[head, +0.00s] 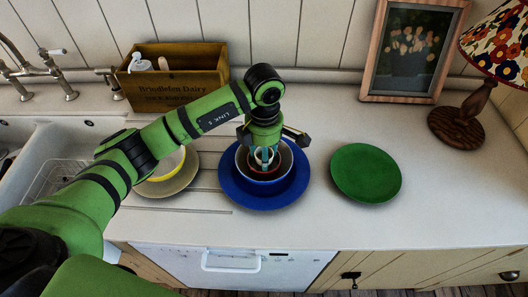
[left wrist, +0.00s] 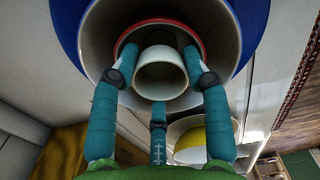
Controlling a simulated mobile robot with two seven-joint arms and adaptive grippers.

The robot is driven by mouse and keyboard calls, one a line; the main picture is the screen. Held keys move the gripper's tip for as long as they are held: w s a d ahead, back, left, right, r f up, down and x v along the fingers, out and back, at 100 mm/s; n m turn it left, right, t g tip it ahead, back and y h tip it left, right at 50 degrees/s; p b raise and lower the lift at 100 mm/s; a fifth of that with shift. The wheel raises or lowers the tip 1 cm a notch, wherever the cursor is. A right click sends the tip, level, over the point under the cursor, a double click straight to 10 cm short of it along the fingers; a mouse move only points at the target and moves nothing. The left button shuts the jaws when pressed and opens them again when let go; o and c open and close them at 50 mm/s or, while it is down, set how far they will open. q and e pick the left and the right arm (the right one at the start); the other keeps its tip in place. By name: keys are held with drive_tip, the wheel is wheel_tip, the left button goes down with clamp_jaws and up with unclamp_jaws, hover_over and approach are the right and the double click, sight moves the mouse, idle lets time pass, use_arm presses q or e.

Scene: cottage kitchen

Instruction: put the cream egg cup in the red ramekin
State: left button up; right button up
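The cream egg cup (head: 263,155) is between the fingers of my left gripper (head: 264,157), upright, over or inside the red ramekin (head: 266,174). In the left wrist view the egg cup (left wrist: 160,74) shows within the ramekin's red rim (left wrist: 158,21). The three teal fingers of the gripper (left wrist: 160,75) lie close against its sides. I cannot tell whether its base touches the ramekin's floor. The ramekin sits inside a blue bowl (head: 241,182), which stands on a blue plate (head: 262,203). My right gripper is in neither view.
A green plate (head: 366,173) lies to the right. A yellow bowl (head: 166,164) on a tan plate (head: 170,186) is to the left, partly behind my arm. A wooden box (head: 172,80), a picture frame (head: 413,50) and a lamp (head: 478,80) stand behind. The sink is at far left.

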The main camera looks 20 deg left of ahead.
use_arm(q)
drive_tip(key=shift+o, duration=0.8)
drive_tip(key=shift+r+p, duration=0.5)
drive_tip(key=shift+p, duration=0.05)
wheel_tip(320, 180, up, 12)
drive_tip(key=b, duration=0.4)
drive_tip(key=shift+f, duration=0.1)
